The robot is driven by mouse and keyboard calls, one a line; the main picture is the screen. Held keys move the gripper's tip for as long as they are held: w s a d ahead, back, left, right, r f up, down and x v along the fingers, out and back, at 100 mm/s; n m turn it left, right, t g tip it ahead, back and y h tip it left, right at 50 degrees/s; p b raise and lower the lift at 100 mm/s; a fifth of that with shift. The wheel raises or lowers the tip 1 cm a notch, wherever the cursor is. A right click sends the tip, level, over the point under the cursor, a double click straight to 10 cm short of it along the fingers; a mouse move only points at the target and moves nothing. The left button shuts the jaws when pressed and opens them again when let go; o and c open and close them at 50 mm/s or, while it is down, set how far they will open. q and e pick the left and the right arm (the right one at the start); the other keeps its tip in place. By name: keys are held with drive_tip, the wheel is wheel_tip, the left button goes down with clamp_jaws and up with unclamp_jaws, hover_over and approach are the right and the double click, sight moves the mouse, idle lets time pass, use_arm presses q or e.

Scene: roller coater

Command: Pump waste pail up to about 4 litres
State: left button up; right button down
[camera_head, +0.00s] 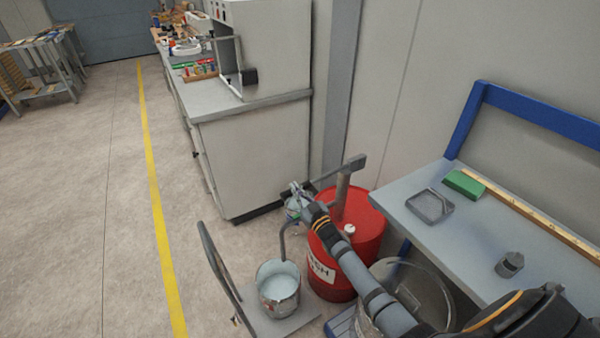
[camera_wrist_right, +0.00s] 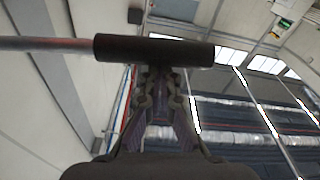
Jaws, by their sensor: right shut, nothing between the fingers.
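The metal waste pail (camera_head: 278,290) stands on a low cart platform at the lower middle, holding pale liquid; I cannot read its level. A red drum (camera_head: 366,240) stands behind it with a pump post (camera_head: 342,192) on top, and a curved spout (camera_head: 284,238) comes down over the pail. My right gripper (camera_head: 297,189) is at the far end of the pump lever, left of the drum. In the right wrist view, the lever's black grip (camera_wrist_right: 153,49) lies across the tips of my shut, empty fingers (camera_wrist_right: 160,78); contact is unclear. My left gripper is out of view.
The cart's push handle (camera_head: 216,270) rises left of the pail. A workbench (camera_head: 408,204) with a grey tray (camera_head: 430,205) and green block (camera_head: 463,184) is at right. A large machine cabinet (camera_head: 255,155) stands behind. Floor left of the cart is clear.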

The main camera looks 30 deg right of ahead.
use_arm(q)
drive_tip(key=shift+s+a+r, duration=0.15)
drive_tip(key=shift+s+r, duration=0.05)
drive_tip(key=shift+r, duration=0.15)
use_arm(e)
drive_tip(key=s+r, duration=0.2)
drive_tip(key=s, duration=0.7)
drive_tip(key=shift+s+d, duration=0.15)
drive_tip(key=shift+f, duration=0.1)
